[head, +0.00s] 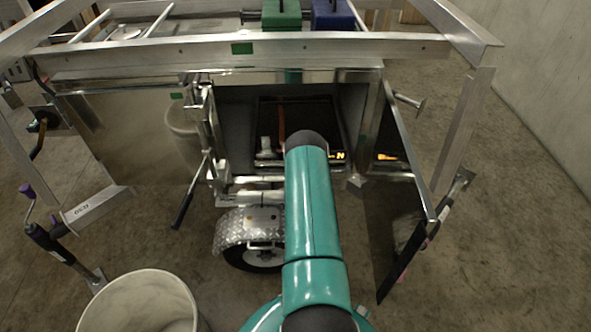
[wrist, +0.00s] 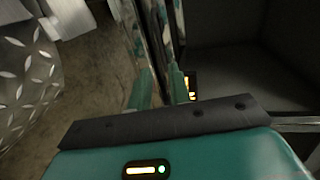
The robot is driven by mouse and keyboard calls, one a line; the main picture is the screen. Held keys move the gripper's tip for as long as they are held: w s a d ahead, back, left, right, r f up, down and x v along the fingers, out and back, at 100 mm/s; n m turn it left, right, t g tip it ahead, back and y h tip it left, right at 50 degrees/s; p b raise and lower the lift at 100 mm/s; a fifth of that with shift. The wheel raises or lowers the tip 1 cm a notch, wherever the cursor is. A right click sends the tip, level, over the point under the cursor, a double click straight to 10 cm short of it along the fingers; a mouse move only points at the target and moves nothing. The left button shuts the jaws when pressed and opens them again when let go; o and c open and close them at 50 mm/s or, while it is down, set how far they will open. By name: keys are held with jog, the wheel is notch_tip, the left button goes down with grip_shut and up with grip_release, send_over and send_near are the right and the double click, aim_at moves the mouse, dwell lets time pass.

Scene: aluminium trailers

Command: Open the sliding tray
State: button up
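The sliding tray (head: 265,155) appears to be the dark, metal-edged piece low inside the open trailer compartment in the head view. My arm covers part of it, so how far it is pulled out is hard to tell. In the wrist view, a dark compartment interior (wrist: 285,75) lies at the right, beside shiny upright metal edges.
The compartment door (head: 395,215) hangs open at the right. A diamond-plate fender (head: 245,228) and wheel sit below. A white bucket (head: 140,300) stands at the front left. Green (head: 282,14) and blue (head: 332,14) cases rest on top. Floor is clear at the right.

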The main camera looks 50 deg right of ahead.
jog(key=x, duration=1.3)
jog(key=shift+s+d, duration=0.15)
jog(key=shift+d, duration=0.15)
grip_shut()
